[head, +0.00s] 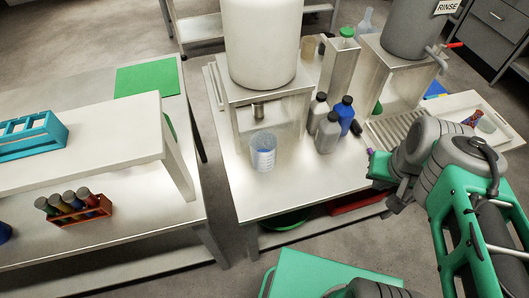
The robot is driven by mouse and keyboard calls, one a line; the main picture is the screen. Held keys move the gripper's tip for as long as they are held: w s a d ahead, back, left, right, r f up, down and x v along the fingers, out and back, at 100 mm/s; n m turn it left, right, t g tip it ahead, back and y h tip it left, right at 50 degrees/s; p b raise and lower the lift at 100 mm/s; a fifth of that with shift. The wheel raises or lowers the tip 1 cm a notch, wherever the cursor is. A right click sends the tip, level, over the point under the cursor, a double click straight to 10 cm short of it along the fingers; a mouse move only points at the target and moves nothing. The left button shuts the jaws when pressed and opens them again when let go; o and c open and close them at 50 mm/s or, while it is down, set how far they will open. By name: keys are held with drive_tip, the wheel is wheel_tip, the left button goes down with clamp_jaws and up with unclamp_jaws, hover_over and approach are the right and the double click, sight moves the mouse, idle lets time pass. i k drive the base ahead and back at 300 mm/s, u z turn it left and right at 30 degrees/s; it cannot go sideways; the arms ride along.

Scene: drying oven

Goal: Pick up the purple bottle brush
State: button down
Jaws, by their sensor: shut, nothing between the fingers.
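A small purple piece (370,151), likely part of the purple bottle brush, shows on the table's right part, just above my gripper in the picture. My gripper and wrist may hide the rest of it. A darker purple bit (356,128) shows beside the blue bottle; I cannot tell if it belongs to the same brush.
Several dark-capped bottles, one blue (345,112), stand left of my gripper. A blue-tinted beaker (263,152) sits below the white tank (262,35). A ribbed drain rack (402,125) and a white tray (512,137) lie behind my arm. The front table edge is clear.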

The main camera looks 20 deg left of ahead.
sight(357, 129)
drive_tip(key=u, duration=4.15)
drive_tip(key=k, duration=1.75)
drive_tip(key=z, duration=0.35)
